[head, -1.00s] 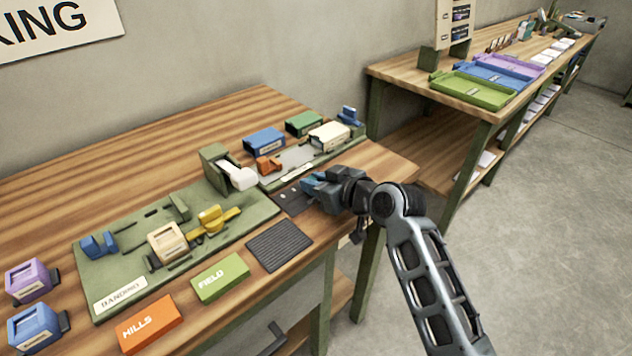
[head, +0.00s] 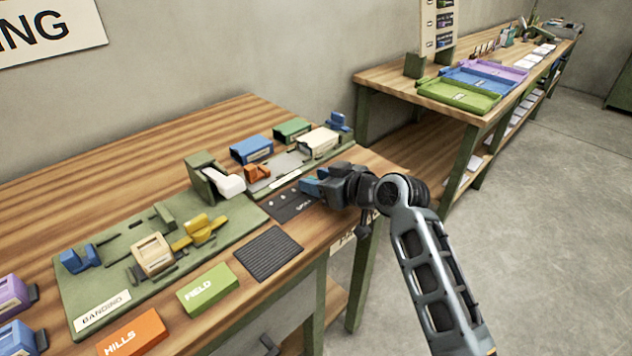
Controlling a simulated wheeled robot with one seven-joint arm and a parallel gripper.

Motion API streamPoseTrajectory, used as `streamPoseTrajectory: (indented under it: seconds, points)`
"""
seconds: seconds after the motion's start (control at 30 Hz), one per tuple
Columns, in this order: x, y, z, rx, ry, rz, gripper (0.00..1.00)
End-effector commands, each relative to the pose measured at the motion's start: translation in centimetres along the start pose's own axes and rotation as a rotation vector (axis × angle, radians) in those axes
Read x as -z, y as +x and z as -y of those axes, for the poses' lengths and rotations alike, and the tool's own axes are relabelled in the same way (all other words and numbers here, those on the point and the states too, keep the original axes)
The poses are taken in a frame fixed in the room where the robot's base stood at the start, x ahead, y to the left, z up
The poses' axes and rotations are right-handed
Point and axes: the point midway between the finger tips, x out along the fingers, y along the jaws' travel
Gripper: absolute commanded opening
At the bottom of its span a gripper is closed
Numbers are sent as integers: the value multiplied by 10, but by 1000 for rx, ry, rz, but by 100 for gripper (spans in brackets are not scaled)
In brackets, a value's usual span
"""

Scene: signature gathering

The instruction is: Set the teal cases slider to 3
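A small dark panel (head: 290,206) with white marks and lettering lies near the bench's front edge, right of the green banding board (head: 120,291). My gripper (head: 309,186) is over or just beyond the panel's right end, with its blue fingertips pointing left. Whether it touches the panel, and the gap between its fingers, cannot be made out. No teal slider can be picked out clearly; the gripper hides part of the panel.
Blue (head: 251,149) and green (head: 292,130) boxes stand behind. A second bench holds coloured trays (head: 458,95).

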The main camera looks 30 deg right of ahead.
Motion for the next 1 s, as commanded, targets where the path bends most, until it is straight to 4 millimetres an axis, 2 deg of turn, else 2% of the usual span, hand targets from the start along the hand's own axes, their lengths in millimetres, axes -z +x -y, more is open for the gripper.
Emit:
streamPoseTrajectory:
  seconds: [0.33, 0.7, 0.83, 1.0]
  points:
    - [-1, -4, 2, 3, 0, 1, 49]
    - [-1, -59, 1, 1, 0, 0, 49]
    - [-1, -72, 1, 2, 1, 0, 49]
    - [-1, -78, 0, 2, 0, 1, 49]
